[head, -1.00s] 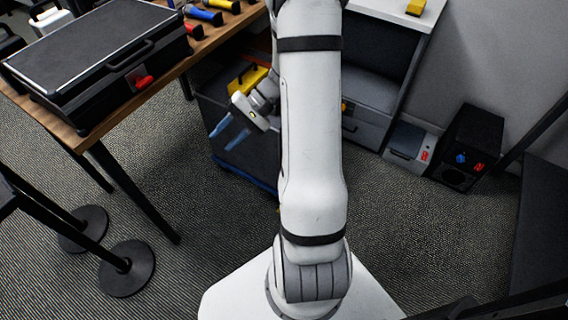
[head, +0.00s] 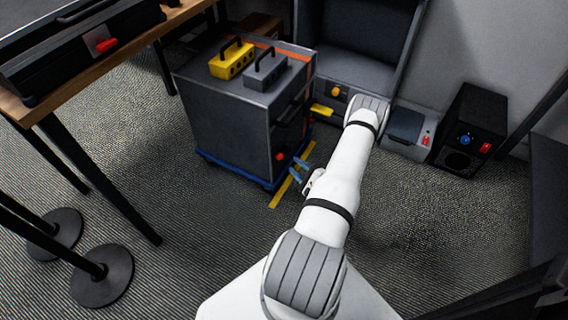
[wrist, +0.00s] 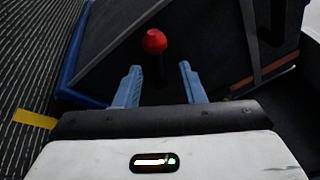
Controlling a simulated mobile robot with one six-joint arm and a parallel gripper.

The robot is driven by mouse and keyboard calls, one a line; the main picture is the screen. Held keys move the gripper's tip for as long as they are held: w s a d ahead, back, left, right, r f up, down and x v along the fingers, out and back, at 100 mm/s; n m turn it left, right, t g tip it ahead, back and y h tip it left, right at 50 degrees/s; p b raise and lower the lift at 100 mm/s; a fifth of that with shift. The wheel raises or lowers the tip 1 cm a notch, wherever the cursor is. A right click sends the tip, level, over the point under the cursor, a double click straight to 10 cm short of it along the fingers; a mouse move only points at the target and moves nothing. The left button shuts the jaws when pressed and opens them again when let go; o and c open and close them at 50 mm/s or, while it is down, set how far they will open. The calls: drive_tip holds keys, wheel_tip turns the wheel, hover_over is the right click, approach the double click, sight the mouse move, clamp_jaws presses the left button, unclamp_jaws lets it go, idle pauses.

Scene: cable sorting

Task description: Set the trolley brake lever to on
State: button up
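The trolley (head: 228,115) is a dark grey cabinet on a blue base, left of centre in the head view. Its brake lever (head: 280,156) has a red knob low on the right-hand side. In the wrist view the red-knobbed lever (wrist: 154,42) stands on a dark stem just beyond the fingertips, lined up with the gap between them. I cannot tell which setting it is at. My gripper (head: 299,168) is low beside that side of the trolley. In the wrist view my gripper (wrist: 160,67) is open, its two blue fingers apart with nothing clasped.
A yellow case (head: 231,62) and a grey case (head: 265,70) sit on the trolley. Yellow tape (head: 284,190) marks the floor beside it. A wooden table (head: 60,90) stands left, and a black speaker-like box (head: 469,130) at right. Carpet in front of the trolley is clear.

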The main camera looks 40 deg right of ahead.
sight(284, 153)
drive_tip(key=w+f+b, duration=0.1)
drive_tip(key=w+b, duration=0.1)
drive_tip(key=w, duration=0.5)
drive_tip(key=shift+d+h, duration=0.15)
drive_tip(key=shift+h, duration=0.15)
drive_tip(key=shift+w+f, duration=0.1)
drive_tip(key=shift+c, duration=0.3)
clamp_jaws()
